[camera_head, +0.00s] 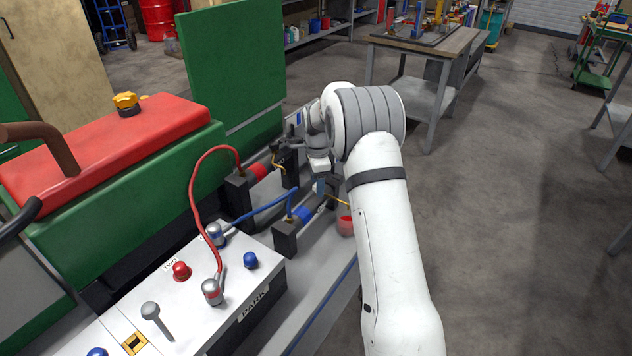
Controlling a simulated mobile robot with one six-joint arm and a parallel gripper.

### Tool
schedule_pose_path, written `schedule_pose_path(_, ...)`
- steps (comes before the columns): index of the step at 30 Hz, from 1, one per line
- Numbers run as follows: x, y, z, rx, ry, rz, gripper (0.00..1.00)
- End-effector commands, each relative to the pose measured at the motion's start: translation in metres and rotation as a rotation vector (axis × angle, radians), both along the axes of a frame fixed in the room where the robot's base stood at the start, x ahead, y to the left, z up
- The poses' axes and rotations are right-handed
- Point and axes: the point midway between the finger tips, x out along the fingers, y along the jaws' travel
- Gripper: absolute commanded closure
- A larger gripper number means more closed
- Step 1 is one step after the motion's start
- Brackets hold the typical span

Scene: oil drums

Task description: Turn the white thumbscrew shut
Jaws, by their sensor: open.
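My arm reaches from the lower right toward the dark fittings beside the green machine. My gripper (320,188) hangs at the arm's far end, small in the picture, near the black block with the blue cylinder (304,215). It looks empty, and its jaws are open. I cannot make out a white thumbscrew; it may be hidden behind my wrist or too small to tell. A second black block with a red cylinder (258,171) stands just behind and to the left. Whether my gripper touches anything cannot be told.
A white-topped control box (245,245) with red and blue knobs stands in front left. A red hose (193,200) and a blue hose (262,208) run from it to the blocks. A green panel (235,70) rises behind. A red cup-like thing (346,226) sits by my arm.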

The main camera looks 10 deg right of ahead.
Motion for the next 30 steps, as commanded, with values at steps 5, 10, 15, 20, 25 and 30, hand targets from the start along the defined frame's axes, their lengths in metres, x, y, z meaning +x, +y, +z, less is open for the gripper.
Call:
schedule_pose_path(5,0.000,0.000,0.000,0.000,0.001,0.000,0.48)
schedule_pose_path(10,0.000,0.000,0.016,0.000,-0.001,0.000,0.48)
schedule_pose_path(15,0.000,0.000,0.046,0.000,-0.002,0.000,0.48)
schedule_pose_path(20,0.000,0.000,0.068,0.000,0.000,0.000,0.48)
schedule_pose_path(25,0.000,0.000,0.077,0.000,0.000,0.000,0.48)
schedule_pose_path(30,0.000,0.000,0.078,0.000,0.001,0.000,0.48)
